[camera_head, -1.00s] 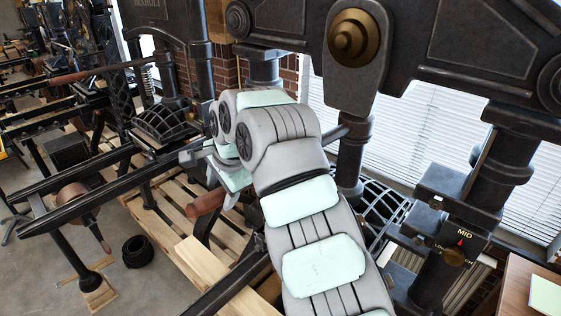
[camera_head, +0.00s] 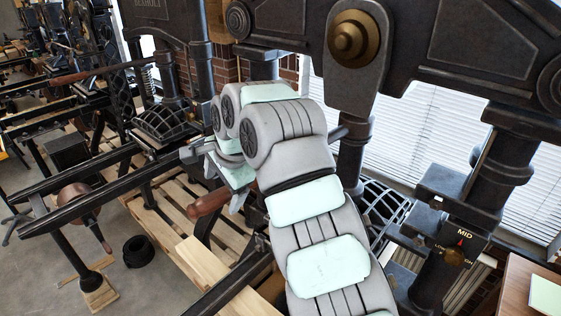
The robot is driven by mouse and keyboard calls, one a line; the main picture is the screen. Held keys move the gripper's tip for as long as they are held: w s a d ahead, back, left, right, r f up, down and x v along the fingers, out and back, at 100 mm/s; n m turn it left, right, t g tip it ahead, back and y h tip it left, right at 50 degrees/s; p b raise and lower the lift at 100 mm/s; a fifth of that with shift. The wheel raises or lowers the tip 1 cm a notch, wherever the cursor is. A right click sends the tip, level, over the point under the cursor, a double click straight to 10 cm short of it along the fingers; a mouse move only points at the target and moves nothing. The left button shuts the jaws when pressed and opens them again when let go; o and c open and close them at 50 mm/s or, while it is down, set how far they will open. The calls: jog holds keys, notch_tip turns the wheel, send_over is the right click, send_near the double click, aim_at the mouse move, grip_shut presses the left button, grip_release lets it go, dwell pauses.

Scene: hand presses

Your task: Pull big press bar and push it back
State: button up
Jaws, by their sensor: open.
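The near hand press (camera_head: 285,28) is black cast iron with a brass boss. A wooden-handled bar (camera_head: 100,72) runs out from the second press at the left, apart from my arm. A shorter brown wooden handle (camera_head: 208,203) shows just below my gripper. My gripper (camera_head: 215,172) is grey and mint, at the left end of my arm, in front of the near press's rails. It is open, and I see nothing between its jaws. My arm partly hides the jaws and the middle of the near press, so I cannot tell whether a finger touches the handle.
A dial (camera_head: 460,246) on the right column has its red pointer at MID. A wooden table (camera_head: 520,290) stands at the lower right. Wooden pallets (camera_head: 160,212) lie under the rails. A black ring (camera_head: 138,251) is on the floor. Open floor shows at the lower left.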

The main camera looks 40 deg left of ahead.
jog(key=p+v, duration=0.2)
jog(key=v, duration=0.5)
jog(key=shift+r+p, duration=0.2)
jog(key=shift+p, duration=0.15)
